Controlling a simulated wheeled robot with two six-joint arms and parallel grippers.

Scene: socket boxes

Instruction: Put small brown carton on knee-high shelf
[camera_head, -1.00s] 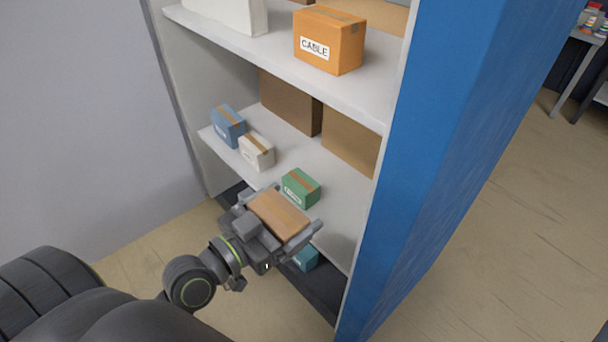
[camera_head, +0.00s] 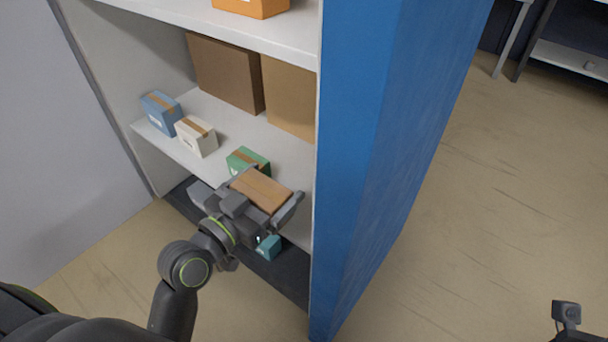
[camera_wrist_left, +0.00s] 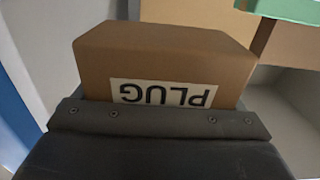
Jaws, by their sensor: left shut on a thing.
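The small brown carton (camera_head: 262,189) has tan tape on top and shows an upside-down PLUG label in the left wrist view (camera_wrist_left: 165,60). My left gripper (camera_head: 248,201) is shut on it, with fingers on either side. The carton is at the front of the knee-high shelf (camera_head: 232,125), close in front of the green box (camera_head: 248,162). I cannot tell whether it touches the shelf, whose front edge is partly hidden by the gripper. A dark part of my right arm (camera_head: 567,314) shows at the lower right; its fingers do not show.
A blue box (camera_head: 162,113) and a white box (camera_head: 196,136) stand left on that shelf, with large brown boxes (camera_head: 226,72) behind. A teal box (camera_head: 269,247) sits on the dark bottom level. The blue side panel (camera_head: 385,150) bounds the right. An orange box (camera_head: 250,6) is above.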

